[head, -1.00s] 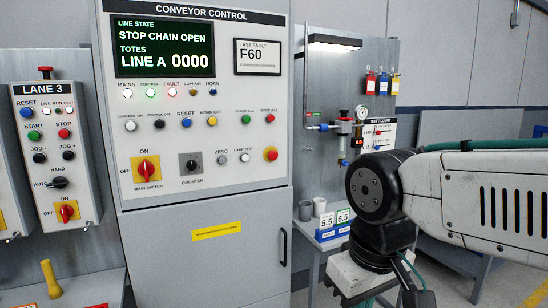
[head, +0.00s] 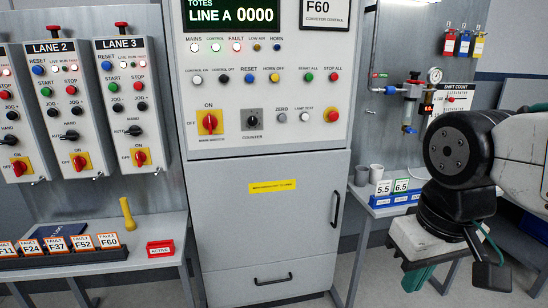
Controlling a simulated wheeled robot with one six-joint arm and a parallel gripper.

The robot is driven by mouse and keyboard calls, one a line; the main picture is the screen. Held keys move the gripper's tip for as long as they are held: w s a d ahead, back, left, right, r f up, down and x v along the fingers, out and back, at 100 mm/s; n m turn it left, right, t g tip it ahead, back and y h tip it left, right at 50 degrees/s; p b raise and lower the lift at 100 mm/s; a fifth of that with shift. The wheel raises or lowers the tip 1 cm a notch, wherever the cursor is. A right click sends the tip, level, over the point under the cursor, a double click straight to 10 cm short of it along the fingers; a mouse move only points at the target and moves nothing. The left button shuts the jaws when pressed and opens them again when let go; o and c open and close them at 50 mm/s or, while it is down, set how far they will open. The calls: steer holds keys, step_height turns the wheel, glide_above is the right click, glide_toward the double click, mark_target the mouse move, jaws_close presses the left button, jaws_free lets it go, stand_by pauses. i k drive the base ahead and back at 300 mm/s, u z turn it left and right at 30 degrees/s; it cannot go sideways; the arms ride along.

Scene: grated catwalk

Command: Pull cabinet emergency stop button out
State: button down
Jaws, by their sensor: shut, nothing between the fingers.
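The conveyor control cabinet (head: 230,215) stands in the middle of the head view.
Lane boxes (head: 125,105) hang at the left above a bench with fault tags (head: 70,245) and a yellow handle (head: 128,214). A side table with cups (head: 369,176) stands between cabinet and arm.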

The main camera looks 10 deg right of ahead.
mark_target(333, 115)
steer(key=k, duration=0.6)
steer(key=u, duration=0.5)
steer(key=i, duration=1.05)
steer(key=z, duration=0.65)
steer(key=i, duration=0.4)
steer(key=z, duration=0.45)
